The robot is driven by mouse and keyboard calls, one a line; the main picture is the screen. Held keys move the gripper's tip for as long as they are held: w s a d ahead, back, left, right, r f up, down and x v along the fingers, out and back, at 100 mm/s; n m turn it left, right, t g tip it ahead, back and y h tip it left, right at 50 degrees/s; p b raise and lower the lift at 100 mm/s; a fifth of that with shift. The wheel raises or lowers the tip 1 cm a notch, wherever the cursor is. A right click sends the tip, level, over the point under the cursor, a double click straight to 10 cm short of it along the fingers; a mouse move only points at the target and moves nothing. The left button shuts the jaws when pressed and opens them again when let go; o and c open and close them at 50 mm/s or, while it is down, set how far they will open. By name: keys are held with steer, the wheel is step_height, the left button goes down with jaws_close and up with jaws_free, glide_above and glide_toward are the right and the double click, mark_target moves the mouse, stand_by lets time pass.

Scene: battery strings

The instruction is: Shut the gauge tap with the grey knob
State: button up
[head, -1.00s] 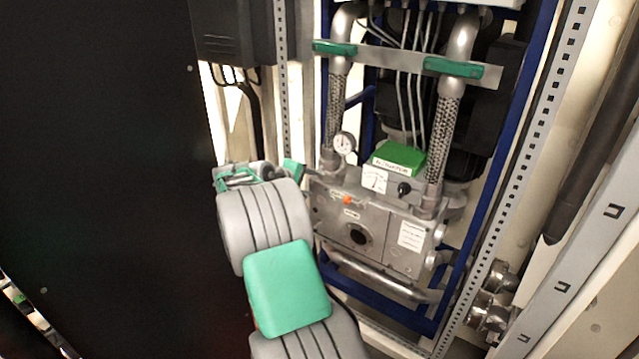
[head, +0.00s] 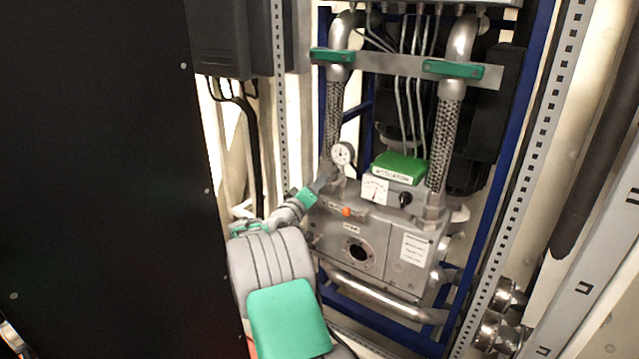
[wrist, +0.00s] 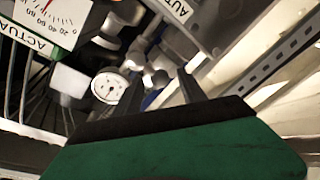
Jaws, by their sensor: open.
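A round white pressure gauge (head: 343,153) stands on top of the grey metal unit, below the left braided hose. It also shows in the wrist view (wrist: 108,87), left of my fingers. A small grey rounded knob (wrist: 155,78) shows beside the gauge in the wrist view, between my fingertips as seen there. I cannot tell whether they touch it. My gripper (head: 326,178) is open and points at the gauge's base from the left; in the wrist view its dark fingers (wrist: 160,84) are spread. In the head view my gripper hides the knob.
A green-topped actuator box (head: 400,166) with a dial and black knob (head: 405,199) sits right of the gauge. A perforated upright (head: 280,100) stands left, and a black panel (head: 100,180) fills the far left.

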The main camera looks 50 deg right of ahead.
steer(key=shift+x, duration=1.35)
steer(key=shift+c, duration=0.6)
jaws_close()
